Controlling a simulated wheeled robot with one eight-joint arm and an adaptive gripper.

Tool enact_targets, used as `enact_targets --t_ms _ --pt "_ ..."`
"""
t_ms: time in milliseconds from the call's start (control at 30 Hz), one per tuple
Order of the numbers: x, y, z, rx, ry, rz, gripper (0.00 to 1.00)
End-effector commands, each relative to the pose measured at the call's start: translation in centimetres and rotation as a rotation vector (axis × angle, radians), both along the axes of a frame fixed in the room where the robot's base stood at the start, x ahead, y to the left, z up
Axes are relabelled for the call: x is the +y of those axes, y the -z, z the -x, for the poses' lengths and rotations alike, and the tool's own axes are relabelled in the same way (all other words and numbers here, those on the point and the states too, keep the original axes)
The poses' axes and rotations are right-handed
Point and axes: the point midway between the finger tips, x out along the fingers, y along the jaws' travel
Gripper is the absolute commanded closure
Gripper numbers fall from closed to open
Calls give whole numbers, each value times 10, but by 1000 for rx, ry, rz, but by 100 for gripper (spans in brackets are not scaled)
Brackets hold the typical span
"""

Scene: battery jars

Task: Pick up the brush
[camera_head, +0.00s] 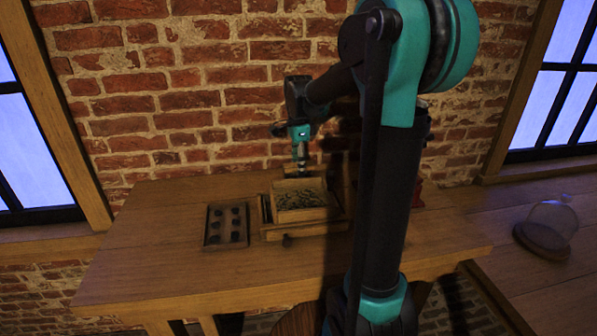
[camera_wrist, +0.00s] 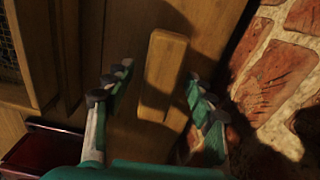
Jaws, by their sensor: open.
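A pale wooden block with rounded edges (camera_wrist: 163,70), which looks like the back of the brush, lies on the wooden table near the brick wall in the wrist view. No bristles show. My gripper (camera_head: 301,168) points down behind the wooden box in the head view. In the wrist view its two fingers are apart, one on each side of the block, with gaps between. The fingers hold nothing. In the head view I cannot make out the brush clearly behind the box.
A wooden box with loose bits inside (camera_head: 301,216) stands just in front of my gripper. A tray with several dark round pieces (camera_head: 209,235) lies to its left. The brick wall (camera_head: 190,100) is close behind. A glass dome (camera_head: 552,222) stands far right. The table's left part is clear.

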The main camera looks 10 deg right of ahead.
Motion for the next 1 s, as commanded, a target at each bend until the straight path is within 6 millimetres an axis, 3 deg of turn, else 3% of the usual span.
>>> enact_targets --t_ms 333,767,1000 --pt "0 9 0 0 0 0 45" --pt "0 9 0 0 0 0 98" --pt "0 8 0 0 0 0 100"
